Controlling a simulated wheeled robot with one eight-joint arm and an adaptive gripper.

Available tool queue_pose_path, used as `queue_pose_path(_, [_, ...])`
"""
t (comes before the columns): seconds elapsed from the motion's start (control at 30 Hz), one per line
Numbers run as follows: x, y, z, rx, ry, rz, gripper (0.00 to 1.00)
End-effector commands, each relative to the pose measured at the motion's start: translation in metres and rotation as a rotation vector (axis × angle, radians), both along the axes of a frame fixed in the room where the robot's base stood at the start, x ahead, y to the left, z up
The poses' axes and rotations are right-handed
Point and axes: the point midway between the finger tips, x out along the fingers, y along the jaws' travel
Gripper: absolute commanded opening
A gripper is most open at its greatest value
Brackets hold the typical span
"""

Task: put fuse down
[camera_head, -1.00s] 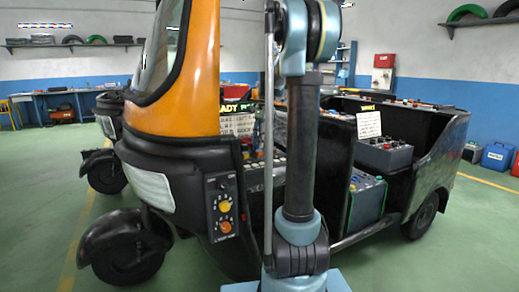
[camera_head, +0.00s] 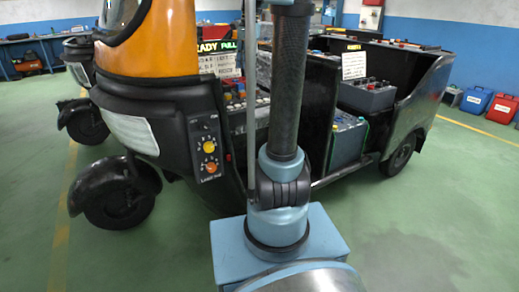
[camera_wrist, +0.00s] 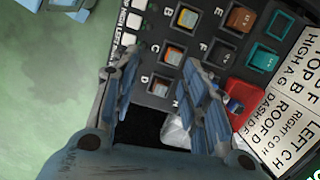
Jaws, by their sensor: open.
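My gripper (camera_wrist: 152,78) is open in the wrist view. Its two blue fingers are spread over the edge of a black fuse panel (camera_wrist: 205,38), with nothing clearly held between them. Several fuses sit in the panel's lettered slots: an orange-yellow one (camera_wrist: 187,18), a brown one (camera_wrist: 240,18) and a teal one (camera_wrist: 278,25) among them. A red item (camera_wrist: 246,92) lies beside the right finger, partly hidden by it. A clear, crumpled-looking piece (camera_wrist: 178,132) shows between the fingers; I cannot tell what it is. Which fuse is the task's own, I cannot tell.
A printed label sheet (camera_wrist: 285,130) lies right of the panel. The rickshaw (camera_head: 170,95) stands ahead, with a knob box (camera_head: 208,150) on its front and a grey battery-like box (camera_head: 367,96) in its rear. Green floor (camera_head: 440,220) is clear at right.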

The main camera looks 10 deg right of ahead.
Motion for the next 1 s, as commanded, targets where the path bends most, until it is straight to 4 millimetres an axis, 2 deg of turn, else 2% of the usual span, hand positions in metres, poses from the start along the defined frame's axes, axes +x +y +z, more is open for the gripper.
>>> queue_pose_path(0.03, [-0.018, 0.002, -0.006, -0.004, -0.015, 0.044, 0.41])
queue_pose_path(0.1, [-0.040, 0.005, -0.014, -0.010, -0.035, 0.112, 0.41])
queue_pose_path(0.27, [-0.090, 0.009, -0.038, -0.030, -0.082, 0.267, 0.41])
queue_pose_path(0.47, [-0.149, 0.013, -0.075, -0.059, -0.137, 0.464, 0.41])
queue_pose_path(0.7, [-0.216, 0.014, -0.132, -0.101, -0.194, 0.701, 0.41])
queue_pose_path(1.0, [-0.287, 0.014, -0.215, -0.163, -0.252, 0.991, 0.41])
